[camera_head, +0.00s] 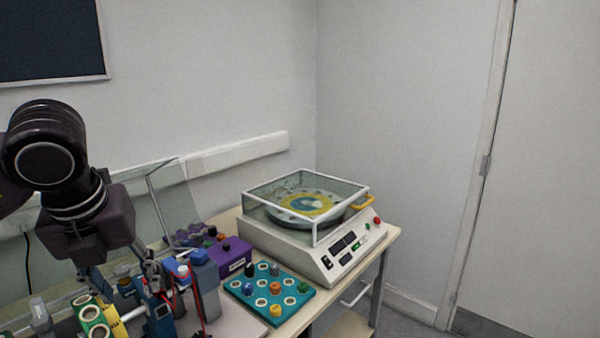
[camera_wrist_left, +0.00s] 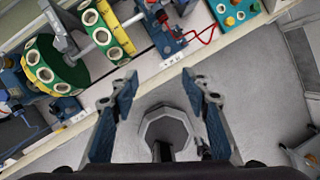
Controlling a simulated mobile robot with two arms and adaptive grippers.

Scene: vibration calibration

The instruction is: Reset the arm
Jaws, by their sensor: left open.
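My left arm comes in from the left in the head view, dark and bent. Its gripper (camera_head: 155,280) points down over the cluttered left part of the bench. In the left wrist view the two blue-grey fingers of my left gripper (camera_wrist_left: 160,84) stand wide apart with nothing between them. They are over the floor just beyond the bench edge (camera_wrist_left: 90,112). In the head view the fingertips blend with the equipment behind them. My right gripper is in neither view.
Green ring-shaped holders (camera_wrist_left: 55,66) stand on the bench near the left gripper. A blue device with red wires (camera_wrist_left: 165,38), a teal tray (camera_head: 292,312), a purple box (camera_head: 236,250) and a clear-lidded machine (camera_head: 300,248) are also there.

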